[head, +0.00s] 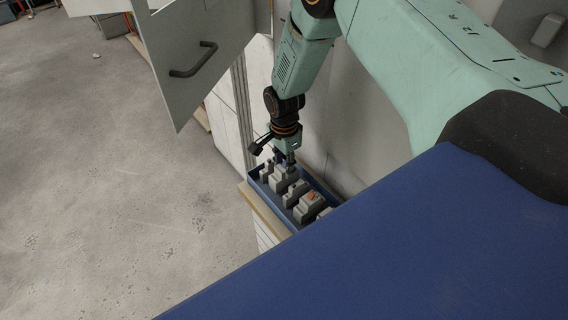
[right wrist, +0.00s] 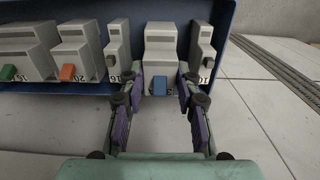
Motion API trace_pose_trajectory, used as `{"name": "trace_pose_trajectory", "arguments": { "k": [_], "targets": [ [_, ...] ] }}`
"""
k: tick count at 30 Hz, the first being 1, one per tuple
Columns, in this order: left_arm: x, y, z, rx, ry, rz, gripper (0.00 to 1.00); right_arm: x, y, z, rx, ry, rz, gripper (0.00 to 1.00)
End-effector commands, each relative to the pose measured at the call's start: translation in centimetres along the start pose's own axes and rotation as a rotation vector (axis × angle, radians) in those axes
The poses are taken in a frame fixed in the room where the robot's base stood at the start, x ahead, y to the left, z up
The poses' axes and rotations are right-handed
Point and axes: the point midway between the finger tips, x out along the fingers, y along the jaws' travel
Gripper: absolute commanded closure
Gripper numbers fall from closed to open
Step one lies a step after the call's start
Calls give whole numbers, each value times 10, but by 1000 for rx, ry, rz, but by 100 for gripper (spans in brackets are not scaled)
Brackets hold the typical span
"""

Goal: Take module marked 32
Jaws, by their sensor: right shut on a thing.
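My right gripper (right wrist: 161,85) is shut on a wide grey module with a blue lever (right wrist: 160,40), one finger on each side of it. The module still stands in line with its neighbours in the blue tray (right wrist: 228,12). I cannot read a number on it. In the head view my right gripper (head: 288,158) points down into the tray (head: 277,209), and its fingertips are hard to make out. My left gripper is not in view.
Narrow grey modules stand close on both sides of the held one, left (right wrist: 119,45) and right (right wrist: 203,48). Wider modules with an orange lever (right wrist: 80,45) and a green lever (right wrist: 22,60) stand further left. An open cabinet door (head: 190,55) hangs near my right arm.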

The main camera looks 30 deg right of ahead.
Motion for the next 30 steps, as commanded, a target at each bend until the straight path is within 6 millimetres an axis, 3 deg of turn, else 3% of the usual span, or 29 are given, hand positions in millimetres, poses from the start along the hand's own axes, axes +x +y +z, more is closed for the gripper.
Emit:
{"name": "trace_pose_trajectory", "arguments": {
  "k": [30],
  "targets": [
    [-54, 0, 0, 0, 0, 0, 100, -55, 0, 0, 0, 0, -1, 100]
  ]
}}
